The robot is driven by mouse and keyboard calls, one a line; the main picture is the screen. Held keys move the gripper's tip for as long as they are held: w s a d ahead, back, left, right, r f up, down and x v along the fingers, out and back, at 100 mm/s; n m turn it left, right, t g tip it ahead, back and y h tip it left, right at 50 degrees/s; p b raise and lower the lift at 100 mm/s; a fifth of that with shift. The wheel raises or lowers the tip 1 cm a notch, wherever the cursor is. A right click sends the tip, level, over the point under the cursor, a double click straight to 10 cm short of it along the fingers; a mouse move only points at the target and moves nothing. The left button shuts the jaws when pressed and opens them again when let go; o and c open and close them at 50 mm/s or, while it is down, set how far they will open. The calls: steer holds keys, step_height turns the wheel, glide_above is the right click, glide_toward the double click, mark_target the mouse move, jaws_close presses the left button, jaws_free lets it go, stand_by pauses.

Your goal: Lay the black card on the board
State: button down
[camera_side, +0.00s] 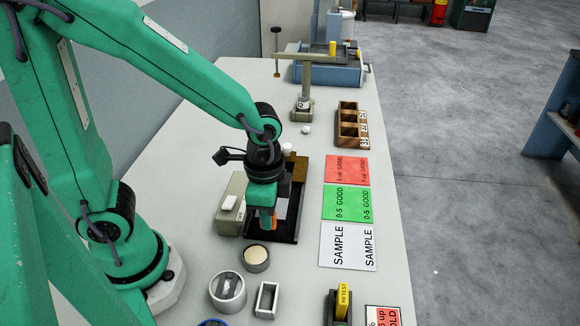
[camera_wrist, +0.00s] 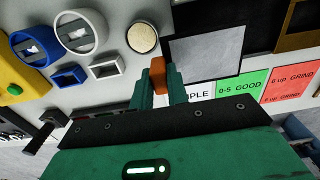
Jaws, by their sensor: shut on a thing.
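My gripper (camera_side: 268,222) points down at the near end of a dark, black-edged panel on the bench. In the wrist view, my gripper (camera_wrist: 158,82) is shut on a small orange block or tab (camera_wrist: 158,64). The orange piece also shows below the fingers in the side view (camera_side: 274,219). Beside it lies the black-rimmed panel (camera_wrist: 236,72) with a grey, streaked middle (camera_wrist: 205,42). The panel's black rim also shows in the side view (camera_side: 296,224), partly hidden by my gripper. I cannot tell card from board here, or whether the orange tab joins the panel.
A pale box (camera_side: 231,205) stands close left. A round cream-topped tin (camera_side: 255,258), a white cup (camera_side: 228,290) and a small rectangular tray (camera_side: 267,299) stand in front. Red (camera_side: 347,170), green (camera_side: 347,204) and white SAMPLE (camera_side: 347,247) mats lie to the right. A wooden rack (camera_side: 348,125) stands farther back.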

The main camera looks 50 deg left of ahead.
steer(key=w+a+f, duration=0.4)
steer(key=a, duration=0.1)
steer(key=shift+w, duration=0.1)
steer(key=shift+f, duration=1.95)
steer(key=shift+f, duration=0.15)
steer(key=c, duration=1.4)
jaws_free()
steer(key=shift+o, duration=0.2)
steer(key=shift+r, duration=6.15)
